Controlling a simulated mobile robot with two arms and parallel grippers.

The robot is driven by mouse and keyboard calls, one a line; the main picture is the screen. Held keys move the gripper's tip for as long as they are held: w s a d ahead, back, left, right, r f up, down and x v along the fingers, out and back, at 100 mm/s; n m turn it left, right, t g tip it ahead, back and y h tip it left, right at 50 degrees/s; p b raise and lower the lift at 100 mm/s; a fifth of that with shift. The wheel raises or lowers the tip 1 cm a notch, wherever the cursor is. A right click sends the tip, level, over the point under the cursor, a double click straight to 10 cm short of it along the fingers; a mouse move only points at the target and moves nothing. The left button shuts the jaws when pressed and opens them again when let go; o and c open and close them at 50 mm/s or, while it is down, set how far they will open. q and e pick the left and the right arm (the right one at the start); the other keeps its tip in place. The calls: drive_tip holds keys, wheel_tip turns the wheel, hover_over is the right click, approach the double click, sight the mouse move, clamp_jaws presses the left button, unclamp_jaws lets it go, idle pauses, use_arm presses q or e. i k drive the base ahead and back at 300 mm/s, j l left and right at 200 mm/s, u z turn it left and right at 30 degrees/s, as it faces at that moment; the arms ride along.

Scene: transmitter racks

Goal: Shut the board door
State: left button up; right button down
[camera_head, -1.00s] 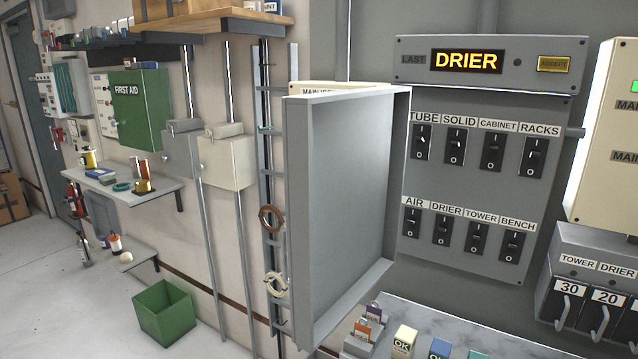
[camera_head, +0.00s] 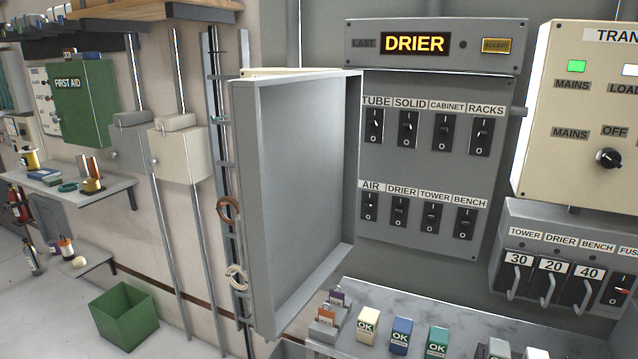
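The board door (camera_head: 297,190) is a grey metal panel with a raised rim. It stands swung open to the left of the switch board, its inner face towards me. The grey switch board (camera_head: 425,180) shows two rows of black switches, labelled TUBE, SOLID, CABINET, RACKS above and AIR, DRIER, TOWER, BENCH below. The door's right edge meets the board's left side. Neither of my grippers shows in the view.
Above the board is a panel (camera_head: 436,45) lit DRIER. A cream panel (camera_head: 590,120) and a fuse unit (camera_head: 585,262) stand at the right. Below, a shelf (camera_head: 400,300) holds several small OK-marked items. A green bin (camera_head: 125,316) sits on the floor at the left.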

sight(296, 138)
drive_tip(key=j+z, duration=0.3)
drive_tip(key=z, duration=0.2)
drive_tip(key=i+j+z, duration=0.1)
drive_tip(key=j+z, duration=0.2)
drive_tip(key=z, duration=0.2)
drive_tip(key=j+z, duration=0.1)
drive_tip(key=j, duration=0.4)
drive_tip(key=k+j+z, duration=0.1)
drive_tip(key=j, duration=0.4)
drive_tip(key=k+j+z, duration=0.15)
drive_tip(key=j, duration=0.35)
drive_tip(key=j+z, duration=0.1)
drive_tip(key=j, duration=0.35)
drive_tip(key=i+j, duration=0.1)
drive_tip(key=i, duration=0.35)
drive_tip(key=i+j, duration=0.15)
drive_tip(key=i, duration=0.3)
